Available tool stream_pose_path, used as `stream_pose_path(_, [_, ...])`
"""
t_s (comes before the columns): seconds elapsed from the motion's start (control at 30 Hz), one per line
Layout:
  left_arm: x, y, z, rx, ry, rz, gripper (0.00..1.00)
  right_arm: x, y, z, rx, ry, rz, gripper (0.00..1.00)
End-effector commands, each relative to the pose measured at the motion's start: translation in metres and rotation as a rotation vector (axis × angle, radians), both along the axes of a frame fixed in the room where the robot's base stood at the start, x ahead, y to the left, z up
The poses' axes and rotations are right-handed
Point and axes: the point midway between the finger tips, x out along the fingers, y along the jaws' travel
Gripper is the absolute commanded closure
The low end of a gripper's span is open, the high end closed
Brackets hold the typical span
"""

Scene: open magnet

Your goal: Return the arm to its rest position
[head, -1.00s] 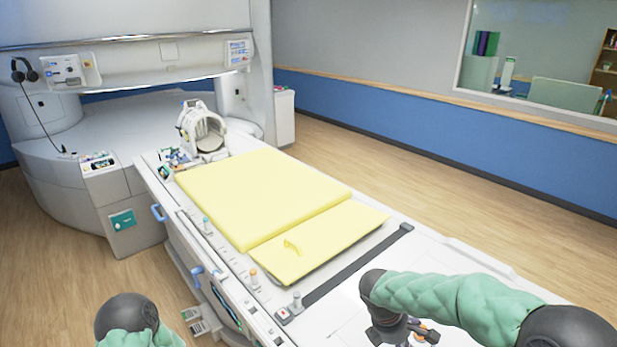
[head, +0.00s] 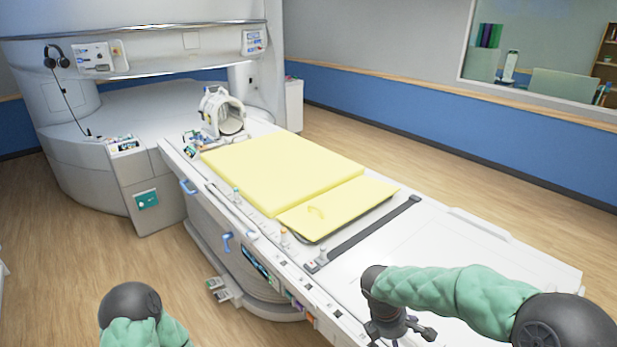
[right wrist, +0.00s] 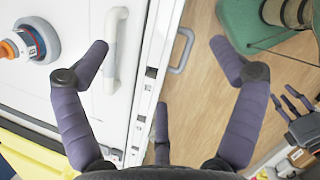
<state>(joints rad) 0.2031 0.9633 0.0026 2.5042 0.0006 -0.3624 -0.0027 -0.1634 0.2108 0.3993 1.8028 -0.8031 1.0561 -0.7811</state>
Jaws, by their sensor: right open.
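My right arm comes in from the lower right of the head view. Its gripper (head: 402,331) hangs over the near end of the white patient table, partly cut off by the bottom edge. In the right wrist view the right gripper (right wrist: 159,46) is open, with its purple fingers wide apart and nothing between them. It is above the table's edge, beside a white handle. My left arm (head: 135,315) shows only as a dark joint and green sleeve at the lower left of the head view. Dark fingers, apparently my left gripper's (right wrist: 293,108), show at the right wrist view's right edge.
The patient table (head: 480,255) carries yellow pads (head: 285,170) and a white head coil (head: 222,112). The white magnet (head: 150,105) stands behind. Blue handles (head: 228,242) stick out of the table's side. Wooden floor (head: 60,255) is open at left and beyond the table.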

Motion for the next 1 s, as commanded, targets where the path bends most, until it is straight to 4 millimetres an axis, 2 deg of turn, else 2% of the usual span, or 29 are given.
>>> stream_pose_path(0.37, [0.0, 0.0, -0.007, 0.0, -0.001, 0.0, 0.6, -0.025, 0.035, -0.078, 0.182, 0.026, -0.166, 0.06])
stream_pose_path(0.57, [0.001, 0.0, -0.013, 0.0, -0.001, -0.001, 0.6, -0.054, 0.069, -0.14, 0.339, 0.05, -0.389, 0.06])
stream_pose_path(0.67, [0.001, 0.0, -0.017, 0.0, -0.001, -0.001, 0.6, -0.076, 0.091, -0.179, 0.434, 0.065, -0.585, 0.06])
stream_pose_path(0.8, [0.001, 0.0, -0.024, 0.0, -0.001, -0.001, 0.6, -0.108, 0.117, -0.229, 0.534, 0.071, -0.929, 0.06])
stream_pose_path(1.0, [0.001, 0.0, -0.032, 0.0, -0.001, -0.001, 0.6, -0.145, 0.128, -0.279, 0.566, 0.029, -1.402, 0.06])
